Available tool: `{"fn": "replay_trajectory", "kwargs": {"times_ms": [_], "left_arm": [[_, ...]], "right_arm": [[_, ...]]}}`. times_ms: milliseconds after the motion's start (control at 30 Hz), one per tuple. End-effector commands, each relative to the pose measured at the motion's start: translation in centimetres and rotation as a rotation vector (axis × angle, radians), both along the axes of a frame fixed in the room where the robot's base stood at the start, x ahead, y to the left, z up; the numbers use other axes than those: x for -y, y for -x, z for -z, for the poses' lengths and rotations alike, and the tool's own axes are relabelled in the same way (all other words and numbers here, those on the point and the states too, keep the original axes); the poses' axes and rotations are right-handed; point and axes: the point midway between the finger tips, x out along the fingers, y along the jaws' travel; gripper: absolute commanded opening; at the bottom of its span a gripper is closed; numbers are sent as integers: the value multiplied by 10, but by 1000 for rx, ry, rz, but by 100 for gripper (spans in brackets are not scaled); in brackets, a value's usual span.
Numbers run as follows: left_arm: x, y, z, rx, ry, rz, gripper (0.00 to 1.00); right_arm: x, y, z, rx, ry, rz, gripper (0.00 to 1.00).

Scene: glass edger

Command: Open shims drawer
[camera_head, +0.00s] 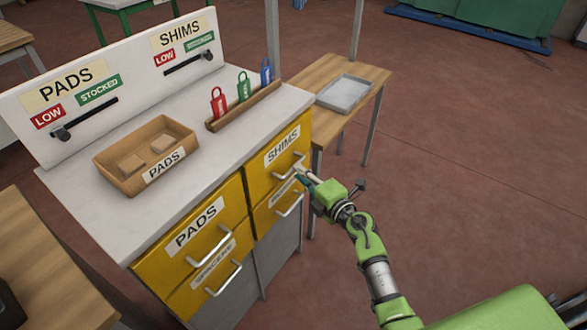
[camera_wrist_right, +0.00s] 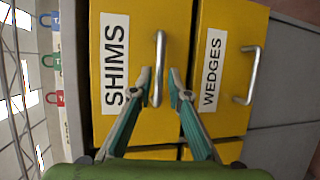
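The yellow SHIMS drawer (camera_head: 281,148) is the upper right drawer of the cabinet and looks closed in the head view. It also shows in the right wrist view (camera_wrist_right: 178,30), with its metal bar handle (camera_wrist_right: 159,55). My right gripper (camera_head: 304,172) is at this handle. In the right wrist view its two teal fingers (camera_wrist_right: 161,86) stand on either side of the bar, with a gap beside it, so the gripper looks open. The fingertips partly hide the handle in the head view. My left gripper is in neither view.
Below is the WEDGES drawer (camera_wrist_right: 226,100). The PADS drawer (camera_head: 190,231) is left of it. On the worktop (camera_head: 236,152) are a PADS bin (camera_head: 121,177) and a rack (camera_head: 243,107) of coloured tags. A side table with a grey tray (camera_head: 345,94) stands right. Floor in front is clear.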

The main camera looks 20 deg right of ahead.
Motion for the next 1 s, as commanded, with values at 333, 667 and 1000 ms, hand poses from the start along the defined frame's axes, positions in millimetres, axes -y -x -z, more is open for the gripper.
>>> {"fn": "replay_trajectory", "kwargs": {"times_ms": [333,667,1000], "left_arm": [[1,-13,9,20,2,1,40],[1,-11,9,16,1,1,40],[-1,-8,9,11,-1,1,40]], "right_arm": [[-11,-40,9,-1,0,1,17],[-11,-42,9,-1,0,1,14],[-10,-40,9,-2,1,1,0]]}}
